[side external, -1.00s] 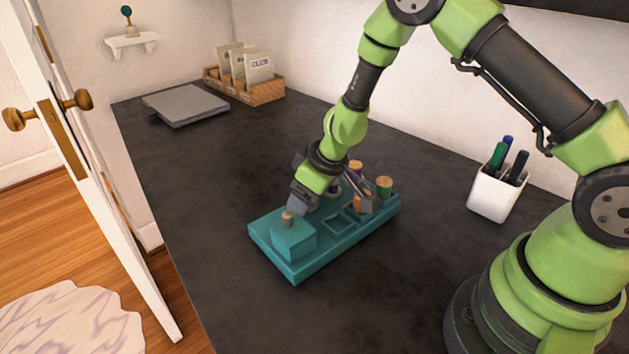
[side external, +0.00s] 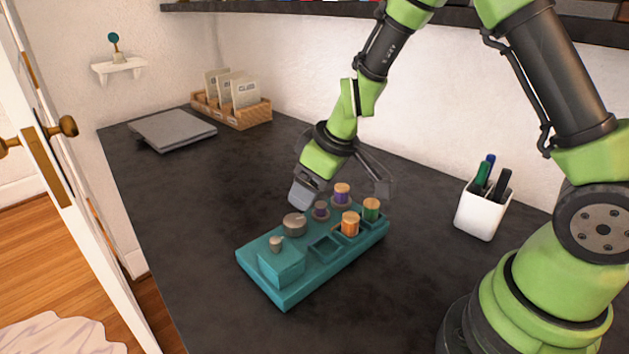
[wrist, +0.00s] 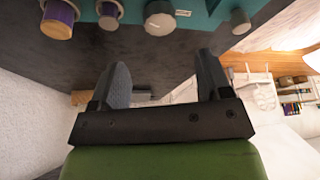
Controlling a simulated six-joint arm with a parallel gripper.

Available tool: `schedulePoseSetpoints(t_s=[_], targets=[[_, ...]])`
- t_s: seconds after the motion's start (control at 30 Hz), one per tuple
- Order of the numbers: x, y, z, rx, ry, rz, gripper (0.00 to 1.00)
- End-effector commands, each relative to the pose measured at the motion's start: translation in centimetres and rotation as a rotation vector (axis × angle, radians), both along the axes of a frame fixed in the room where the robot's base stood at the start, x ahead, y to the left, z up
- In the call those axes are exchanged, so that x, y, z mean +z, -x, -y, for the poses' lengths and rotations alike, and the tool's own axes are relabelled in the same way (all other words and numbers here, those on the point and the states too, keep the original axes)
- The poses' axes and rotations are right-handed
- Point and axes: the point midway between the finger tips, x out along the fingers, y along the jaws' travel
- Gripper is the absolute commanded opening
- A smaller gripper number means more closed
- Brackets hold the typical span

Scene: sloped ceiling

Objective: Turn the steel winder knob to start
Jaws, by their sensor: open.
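The teal winder box (side external: 310,275) sits on the dark worktop. A round grey steel knob (side external: 294,223) stands on its far edge, left of a small purple spool (side external: 320,209). In the wrist view the steel knob (wrist: 160,17) shows at the top, with a small pale tab beside it on the right. A smaller peg-like knob (side external: 276,243) stands by the raised block at the box's near left end. My gripper (side external: 343,190) is open and empty, above and beyond the box, apart from the knob. Both fingers (wrist: 163,70) show spread in the wrist view.
A larger purple spool (side external: 342,193), an orange spool (side external: 350,223) and a green spool (side external: 371,210) stand on the box's right half. A white pen cup (side external: 481,210) is at right. A grey flat slab (side external: 172,130) and a card tray (side external: 232,108) lie far left.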

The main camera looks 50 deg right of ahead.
Motion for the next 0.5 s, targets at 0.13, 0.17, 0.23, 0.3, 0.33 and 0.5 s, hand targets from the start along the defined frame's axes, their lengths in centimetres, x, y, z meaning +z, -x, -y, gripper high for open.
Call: schedulePoseSetpoints(t_s=[0.13, 0.17, 0.23, 0.3, 0.33, 0.5], targets=[[0.46, 0.22, 0.08, 0.000, 0.001, -0.001, 0.71], [0.50, 0.25, 0.09, -0.001, 0.001, -0.002, 0.71], [0.53, 0.27, 0.09, -0.001, 0.001, -0.002, 0.71], [0.54, 0.28, 0.10, -0.001, 0.001, -0.002, 0.71], [0.53, 0.27, 0.09, -0.001, 0.001, -0.002, 0.71], [0.53, 0.19, 0.02, 0.009, 0.002, -0.001, 0.72]])
